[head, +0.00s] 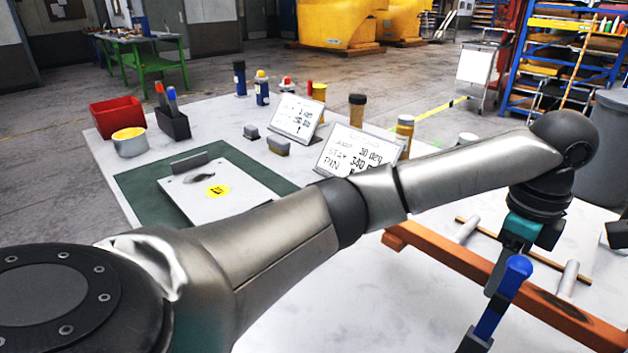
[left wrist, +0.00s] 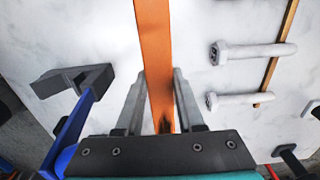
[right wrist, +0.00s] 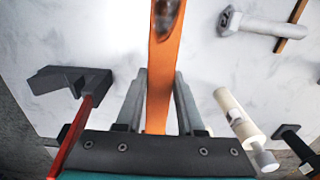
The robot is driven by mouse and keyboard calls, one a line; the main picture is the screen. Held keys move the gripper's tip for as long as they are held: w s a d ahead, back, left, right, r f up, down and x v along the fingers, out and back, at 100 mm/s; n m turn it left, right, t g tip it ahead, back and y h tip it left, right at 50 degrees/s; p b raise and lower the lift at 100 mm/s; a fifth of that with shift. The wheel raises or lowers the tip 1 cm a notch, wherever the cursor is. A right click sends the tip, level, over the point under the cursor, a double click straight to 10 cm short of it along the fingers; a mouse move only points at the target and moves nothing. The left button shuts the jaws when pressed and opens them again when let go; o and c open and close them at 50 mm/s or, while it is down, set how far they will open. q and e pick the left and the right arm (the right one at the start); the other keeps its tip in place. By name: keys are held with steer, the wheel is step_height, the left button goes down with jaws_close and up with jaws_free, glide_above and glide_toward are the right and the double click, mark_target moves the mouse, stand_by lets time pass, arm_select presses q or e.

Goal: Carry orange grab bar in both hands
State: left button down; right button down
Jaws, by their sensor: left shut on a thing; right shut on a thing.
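The orange grab bar (head: 440,259) slants across the right of the head view, over the pale tabletop. It has a dark smudge near its right end. My left gripper (head: 498,280) reaches down onto the bar from above. In the left wrist view the bar (left wrist: 153,40) runs between the two fingers of my left gripper (left wrist: 157,80), which are shut on it. In the right wrist view the bar (right wrist: 161,60) passes between the fingers of my right gripper (right wrist: 159,78), also shut on it. I cannot tell whether the bar touches the table.
Grey bolts (left wrist: 250,52) and a thin wooden stick (head: 478,230) lie beside the bar. A green mat (head: 140,190) with a white plate (head: 225,196), sign cards (head: 360,148), a red bin (head: 117,116) and several bottles stand farther left and back. A grey barrel (head: 604,150) stands beyond the table.

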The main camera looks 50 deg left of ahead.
arm_select(q)
steer(key=shift+f, duration=0.2)
arm_select(e)
steer(key=shift+f, duration=0.15)
